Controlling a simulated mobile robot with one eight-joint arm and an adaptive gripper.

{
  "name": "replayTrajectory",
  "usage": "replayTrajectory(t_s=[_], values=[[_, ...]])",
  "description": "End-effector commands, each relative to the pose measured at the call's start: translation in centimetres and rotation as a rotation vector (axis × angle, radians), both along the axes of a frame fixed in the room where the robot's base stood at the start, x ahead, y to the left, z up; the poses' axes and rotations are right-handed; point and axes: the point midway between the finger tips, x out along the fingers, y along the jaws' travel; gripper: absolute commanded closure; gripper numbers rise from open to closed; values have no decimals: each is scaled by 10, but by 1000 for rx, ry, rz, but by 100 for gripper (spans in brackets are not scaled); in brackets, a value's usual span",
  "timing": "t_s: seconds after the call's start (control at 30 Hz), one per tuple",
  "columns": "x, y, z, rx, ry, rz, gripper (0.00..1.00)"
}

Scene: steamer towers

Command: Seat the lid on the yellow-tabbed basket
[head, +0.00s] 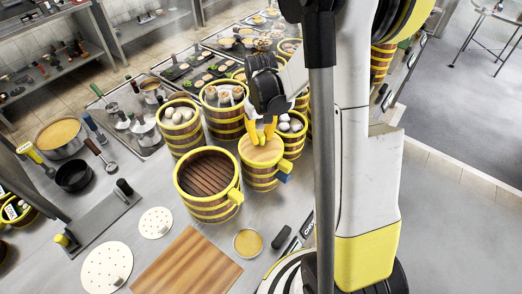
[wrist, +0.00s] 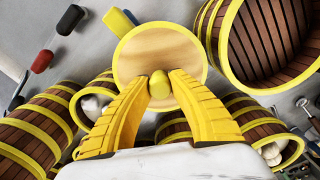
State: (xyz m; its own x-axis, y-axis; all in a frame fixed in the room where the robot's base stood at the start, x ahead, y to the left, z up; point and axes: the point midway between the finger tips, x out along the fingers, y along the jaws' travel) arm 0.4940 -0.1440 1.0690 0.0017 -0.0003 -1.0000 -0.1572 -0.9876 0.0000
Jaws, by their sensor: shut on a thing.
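The lid (head: 258,153) is a pale wooden disc with a yellow rim and a yellow knob. It also fills the upper middle of the wrist view (wrist: 135,58). My gripper (head: 262,132) is shut on the knob from above; both yellow fingers show in the wrist view (wrist: 160,88). The lid lies flat on or just above a small banded basket (head: 260,178); I cannot tell if a gap is left. A yellow tab (head: 285,166) and a blue piece (head: 284,178) stick out at its right side. The lid hides the basket's mouth.
Filled baskets (head: 181,116) crowd behind, and one (head: 293,128) stands close at right. A wooden board (head: 188,262), perforated discs (head: 106,263) and a small yellowish round dish (head: 248,243) lie in front.

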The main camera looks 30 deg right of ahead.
Motion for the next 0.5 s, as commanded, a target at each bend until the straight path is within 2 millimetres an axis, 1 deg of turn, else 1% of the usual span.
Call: replayTrajectory(t_s=[0.23, 0.27, 0.3, 0.5], values=[[0, 0, -1, 0, 0, 0, 100], [0, 0, -1, 0, 0, 0, 69], [0, 0, -1, 0, 0, 0, 57], [0, 0, -1, 0, 0, 0, 56]])
